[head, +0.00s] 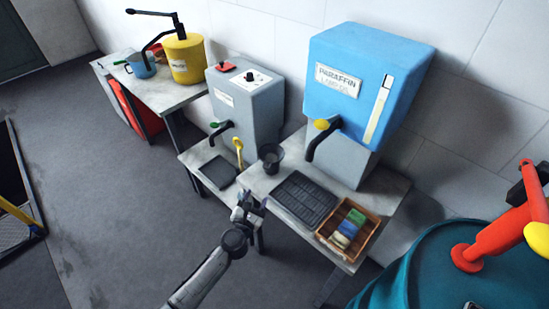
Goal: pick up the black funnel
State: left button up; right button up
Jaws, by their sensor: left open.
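The black funnel (270,156) appears to be the dark, wide-mouthed vessel at the back left of the grey table, close to the grey dispenser. Its lower part is hard to make out. My left gripper (250,203) is at the front left edge of that table, in front of the funnel and apart from it. Its jaws are open, and I see nothing held between them. My right gripper is out of view.
The table (286,223) also holds a black drip tray (303,199) and a brown crate (366,235) of coloured blocks. A blue paraffin tank (362,75) with a black spout stands behind. A teal drum (415,262) is at right. Open floor lies left.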

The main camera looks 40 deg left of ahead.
pick_arm(q)
jog(key=shift+n, duration=0.8)
jog(key=x, duration=0.2)
jog(key=b+x, duration=0.1)
jog(key=x, duration=0.5)
jog(key=shift+a, duration=0.3)
jog(key=shift+r+b+x, duration=0.1)
jog(key=shift+b+x, duration=0.45)
jog(key=shift+x, duration=0.85)
jog(key=shift+r+b+x, duration=0.15)
jog(key=shift+b+x, duration=0.35)
jog(key=shift+x, duration=0.9)
jog(key=shift+c, duration=0.9)
jog(key=c, duration=0.6)
